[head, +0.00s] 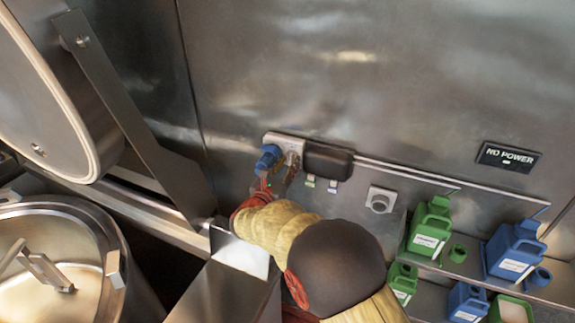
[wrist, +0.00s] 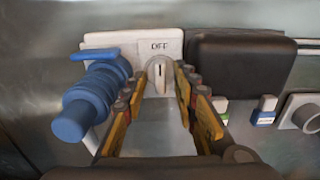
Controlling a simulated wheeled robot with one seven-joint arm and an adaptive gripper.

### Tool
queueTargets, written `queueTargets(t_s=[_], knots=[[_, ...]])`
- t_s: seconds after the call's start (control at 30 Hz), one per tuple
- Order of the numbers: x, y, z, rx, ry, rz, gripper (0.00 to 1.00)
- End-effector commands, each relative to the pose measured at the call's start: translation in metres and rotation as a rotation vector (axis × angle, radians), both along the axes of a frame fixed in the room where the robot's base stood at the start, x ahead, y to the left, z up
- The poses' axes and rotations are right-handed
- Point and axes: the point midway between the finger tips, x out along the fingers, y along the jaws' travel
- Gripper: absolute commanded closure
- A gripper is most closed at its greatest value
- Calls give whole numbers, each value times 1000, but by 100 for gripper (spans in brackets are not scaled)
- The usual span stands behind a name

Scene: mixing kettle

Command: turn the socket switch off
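The socket switch (wrist: 160,76) is a pale round knob on a light grey wall box, with a dark vertical mark on its face. The label above it reads "OFF", and the mark points up towards it. The socket box (head: 284,142) shows in the head view, but my gripper partly covers its front. A blue plug (wrist: 92,98) sits in the box left of the switch. My gripper (wrist: 160,80) is open, its fingertips on either side of the knob with a small gap visible. Whether either finger touches the knob is hard to tell.
A dark box (wrist: 240,66) adjoins the socket box on the right. A "NO POWER" sign (head: 508,158) is on the wall. Green (head: 430,228) and blue (head: 513,250) canisters stand on shelves at right. A kettle (head: 60,245) stands at lower left.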

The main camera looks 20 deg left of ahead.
Motion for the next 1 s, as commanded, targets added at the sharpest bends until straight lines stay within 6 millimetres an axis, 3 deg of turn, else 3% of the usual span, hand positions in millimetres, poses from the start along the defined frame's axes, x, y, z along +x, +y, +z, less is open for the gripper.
queueTargets(t_s=[0.27, 0.7, 1.0], knots=[[-12, 2, 1, 1, 0, 1, 71], [-95, 9, 1, 0, -1, 3, 71], [-119, 10, 0, 0, 0, 1, 71]])
